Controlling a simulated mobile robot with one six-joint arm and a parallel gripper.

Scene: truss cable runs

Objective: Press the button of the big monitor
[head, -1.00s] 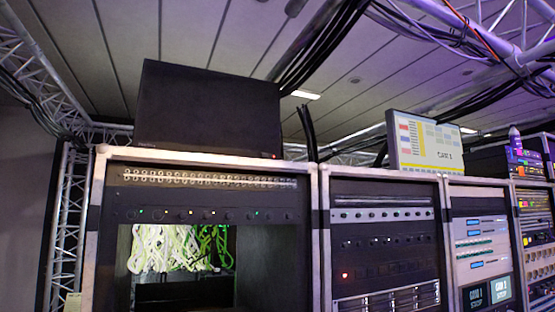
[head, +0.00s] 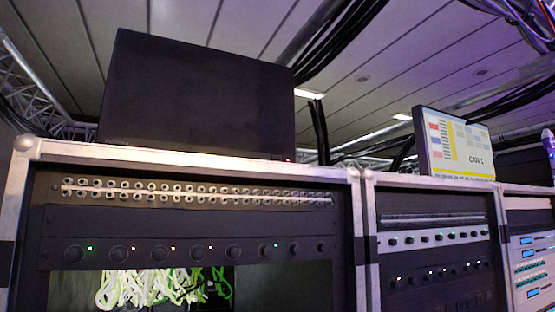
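The big monitor (head: 195,98) stands on top of the left rack case. Its screen is black, and it leans slightly in the picture. A small reddish light at the bottom right corner of its frame (head: 287,158) shows where a button may be; the button's shape is too small to tell. My gripper is not in view.
The left rack case (head: 190,150) has a metal-edged frame, a row of sockets (head: 190,191), a row of knobs (head: 232,251) and green and white cables (head: 165,287). A smaller lit monitor (head: 455,145) stands on the rack to the right. Black cables (head: 345,40) hang overhead.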

